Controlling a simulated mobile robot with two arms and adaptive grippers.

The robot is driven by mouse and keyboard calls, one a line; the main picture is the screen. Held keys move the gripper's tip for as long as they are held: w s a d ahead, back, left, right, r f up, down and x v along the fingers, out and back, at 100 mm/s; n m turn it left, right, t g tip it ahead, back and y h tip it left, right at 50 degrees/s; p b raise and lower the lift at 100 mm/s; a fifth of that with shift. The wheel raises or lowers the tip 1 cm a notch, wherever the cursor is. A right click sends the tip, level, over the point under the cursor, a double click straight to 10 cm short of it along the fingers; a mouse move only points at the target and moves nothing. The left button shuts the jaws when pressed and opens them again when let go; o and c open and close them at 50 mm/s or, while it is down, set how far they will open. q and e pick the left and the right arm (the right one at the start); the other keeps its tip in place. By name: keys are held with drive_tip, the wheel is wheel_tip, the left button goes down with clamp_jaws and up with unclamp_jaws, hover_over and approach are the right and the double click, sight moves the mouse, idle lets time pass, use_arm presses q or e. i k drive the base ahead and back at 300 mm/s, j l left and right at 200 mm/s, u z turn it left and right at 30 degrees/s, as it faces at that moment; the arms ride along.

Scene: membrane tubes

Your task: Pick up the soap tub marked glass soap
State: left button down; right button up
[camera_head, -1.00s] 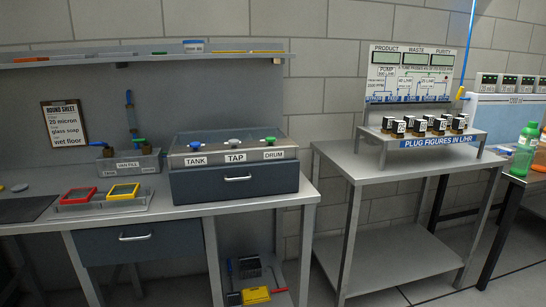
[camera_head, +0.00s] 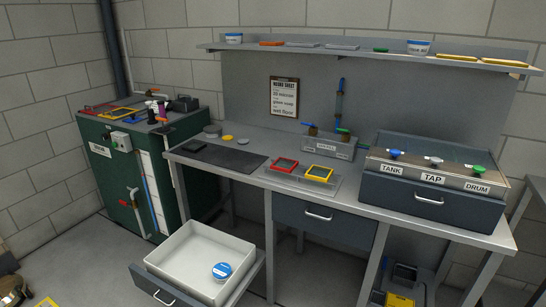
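Another small white and blue tub (camera_head: 233,38) stands at the shelf's left end. A round blue-topped tub (camera_head: 221,271) sits inside a white open bin (camera_head: 183,243) low in front of the bench. I cannot tell which tub is marked glass soap. Neither of my grippers is clearly in view.
The shelf (camera_head: 300,50) also holds flat trays. The bench (camera_head: 225,140) carries a dark mat (camera_head: 215,155), red and yellow frames (camera_head: 318,173) and a valve box (camera_head: 430,180). A green tank cabinet (camera_head: 105,165) stands at left. The bin sticks out over the floor.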

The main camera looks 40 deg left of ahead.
sight(221, 272)
drive_tip(key=u, duration=1.75)
